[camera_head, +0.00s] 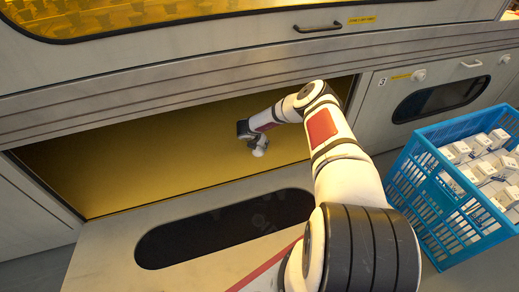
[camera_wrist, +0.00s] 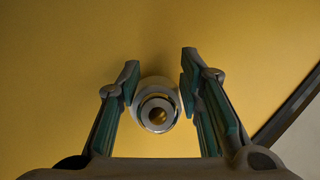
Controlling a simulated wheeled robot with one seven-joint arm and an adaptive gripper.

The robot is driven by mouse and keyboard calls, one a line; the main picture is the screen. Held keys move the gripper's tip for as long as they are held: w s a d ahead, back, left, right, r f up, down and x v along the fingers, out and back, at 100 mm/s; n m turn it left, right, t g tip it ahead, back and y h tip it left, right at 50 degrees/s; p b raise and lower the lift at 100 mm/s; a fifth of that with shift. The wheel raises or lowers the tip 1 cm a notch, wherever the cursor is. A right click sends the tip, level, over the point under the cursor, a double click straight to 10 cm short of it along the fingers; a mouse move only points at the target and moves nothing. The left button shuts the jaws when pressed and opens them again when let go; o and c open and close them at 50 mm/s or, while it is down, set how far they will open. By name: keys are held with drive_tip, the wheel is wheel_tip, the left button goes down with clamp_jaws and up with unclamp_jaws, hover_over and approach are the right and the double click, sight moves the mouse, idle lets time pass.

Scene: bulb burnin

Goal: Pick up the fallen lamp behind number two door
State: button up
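The lamp (camera_head: 259,153) is a small pale, rounded piece inside the yellow-lit compartment (camera_head: 130,178), at the end of my arm. In the wrist view the lamp (camera_wrist: 158,113) shows end-on, as a pale ring around a darker metallic centre. My gripper (camera_head: 252,140) reaches inside the opening. In the wrist view my gripper (camera_wrist: 159,78) has its two fingers apart, one on each side of the lamp. The sides look very close to the lamp; I cannot tell whether they touch it. The door (camera_head: 225,228) below the opening is lowered; its number is not visible.
The closed door marked 3 (camera_head: 377,105) is to the right. A blue crate (camera_head: 432,205) of white boxes stands at the right. A closed upper panel with a dark handle (camera_head: 317,28) is above the opening. The compartment's left part looks clear.

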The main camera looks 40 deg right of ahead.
clamp_jaws()
drive_tip(key=shift+r, duration=0.15)
